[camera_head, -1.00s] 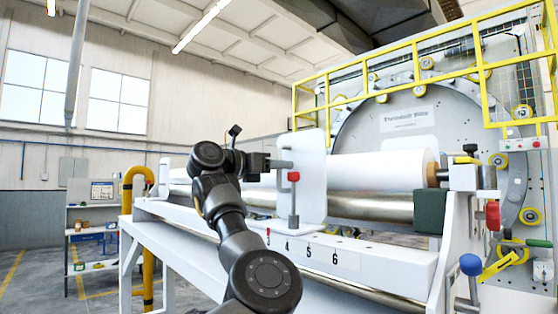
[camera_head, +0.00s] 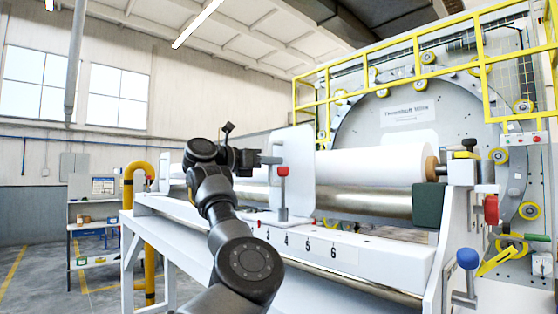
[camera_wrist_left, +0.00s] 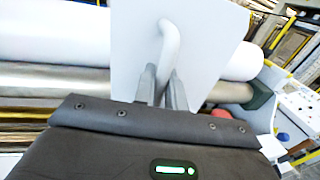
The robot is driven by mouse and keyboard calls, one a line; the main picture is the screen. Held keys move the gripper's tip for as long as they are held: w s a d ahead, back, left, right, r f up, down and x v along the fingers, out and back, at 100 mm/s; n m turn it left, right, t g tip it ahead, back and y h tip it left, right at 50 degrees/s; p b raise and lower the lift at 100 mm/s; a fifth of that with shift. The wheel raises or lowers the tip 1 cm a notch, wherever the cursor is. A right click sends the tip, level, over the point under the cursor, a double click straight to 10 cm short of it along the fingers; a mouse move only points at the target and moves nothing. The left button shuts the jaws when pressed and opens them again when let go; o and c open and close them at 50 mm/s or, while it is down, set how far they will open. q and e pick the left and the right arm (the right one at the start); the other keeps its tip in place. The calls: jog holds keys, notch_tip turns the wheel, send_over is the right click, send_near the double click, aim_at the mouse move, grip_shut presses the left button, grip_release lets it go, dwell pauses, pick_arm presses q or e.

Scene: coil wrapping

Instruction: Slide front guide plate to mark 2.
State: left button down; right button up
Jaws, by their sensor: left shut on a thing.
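The front guide plate (camera_head: 301,165) is a white upright panel with rounded corners, standing on the numbered white rail (camera_head: 375,255). A clamp with a red knob (camera_head: 283,171) stands in front of it, its foot on the rail near labels 3 and 4. Labels 4, 5 and 6 read clearly; the lower labels are hidden by my arm. My left gripper (camera_head: 268,160) is shut on the plate's handle. In the left wrist view the pale curved handle (camera_wrist_left: 169,42) runs down between my fingers (camera_wrist_left: 163,88), against the white plate (camera_wrist_left: 210,50). My right gripper is out of view.
A white roll (camera_head: 375,165) lies behind the plate, above a metal roller (camera_head: 385,204). A yellow railing (camera_head: 400,75) and a large drum (camera_head: 410,120) stand behind. A yellow pipe (camera_head: 128,210) stands left.

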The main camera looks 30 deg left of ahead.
pick_arm(q)
jog(key=a, duration=0.1)
jog(key=w+a, duration=0.1)
jog(key=shift+a, duration=0.35)
jog(key=c, duration=1.5)
grip_release()
jog(key=shift+c, duration=0.2)
jog(key=b+v, duration=0.5)
jog(key=v, duration=0.6)
